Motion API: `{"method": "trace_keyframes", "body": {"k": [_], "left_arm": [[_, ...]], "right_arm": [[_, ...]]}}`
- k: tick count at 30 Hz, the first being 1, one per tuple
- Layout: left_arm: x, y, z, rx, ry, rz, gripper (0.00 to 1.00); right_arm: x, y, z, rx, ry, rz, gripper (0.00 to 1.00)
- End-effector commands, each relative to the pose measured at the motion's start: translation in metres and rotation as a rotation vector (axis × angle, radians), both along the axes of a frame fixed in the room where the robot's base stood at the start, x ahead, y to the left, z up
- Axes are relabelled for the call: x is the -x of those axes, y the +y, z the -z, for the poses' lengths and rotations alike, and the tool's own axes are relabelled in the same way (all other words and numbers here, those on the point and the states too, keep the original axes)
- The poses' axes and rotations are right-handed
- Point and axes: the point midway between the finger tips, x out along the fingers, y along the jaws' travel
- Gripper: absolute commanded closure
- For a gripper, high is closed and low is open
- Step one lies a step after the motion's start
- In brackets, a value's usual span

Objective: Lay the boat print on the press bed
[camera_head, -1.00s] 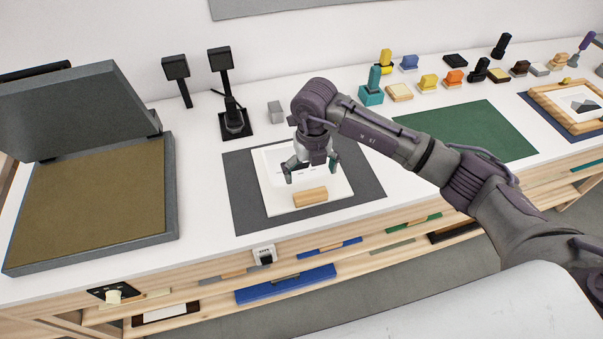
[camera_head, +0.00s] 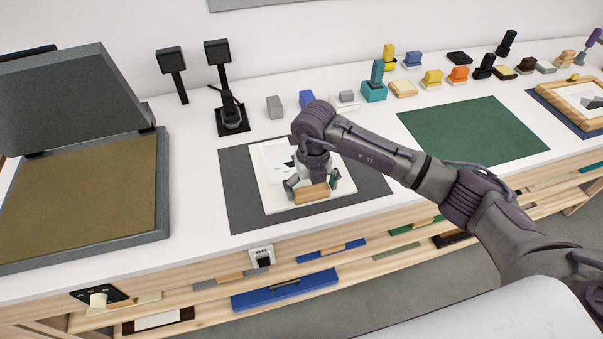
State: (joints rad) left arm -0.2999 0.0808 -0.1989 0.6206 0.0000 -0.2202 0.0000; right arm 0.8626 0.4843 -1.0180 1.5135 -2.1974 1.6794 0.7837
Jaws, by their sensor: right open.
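The print (camera_head: 262,197) is a white sheet or board with a partly visible picture, lying on a dark grey mat (camera_head: 236,208) in the middle of the table. My gripper and wrist hide much of the picture, so I cannot make out a boat. A wooden block (camera_head: 312,193) sits on its front part. My right gripper (camera_head: 313,187) is open, low over the print, with a finger on each side of the block. The press bed (camera_head: 80,200) is brown, bare and framed in grey at the left. My left gripper is out of view.
The press lid (camera_head: 75,98) stands raised behind the bed. Two black lamp-like stands (camera_head: 231,115) and small blocks stand behind the mat. A green mat (camera_head: 472,132) lies clear at right, with several coloured stamps behind it and a framed picture (camera_head: 585,100) beyond.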

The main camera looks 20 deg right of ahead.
Motion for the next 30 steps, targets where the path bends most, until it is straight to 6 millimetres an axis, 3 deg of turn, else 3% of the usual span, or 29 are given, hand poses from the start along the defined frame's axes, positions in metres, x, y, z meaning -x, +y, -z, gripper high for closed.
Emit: {"method": "trace_keyframes", "body": {"k": [30], "left_arm": [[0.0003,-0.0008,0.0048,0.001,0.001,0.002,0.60]], "right_arm": [[-0.0004,-0.0002,-0.0006,0.000,-0.001,0.000,0.00]]}}
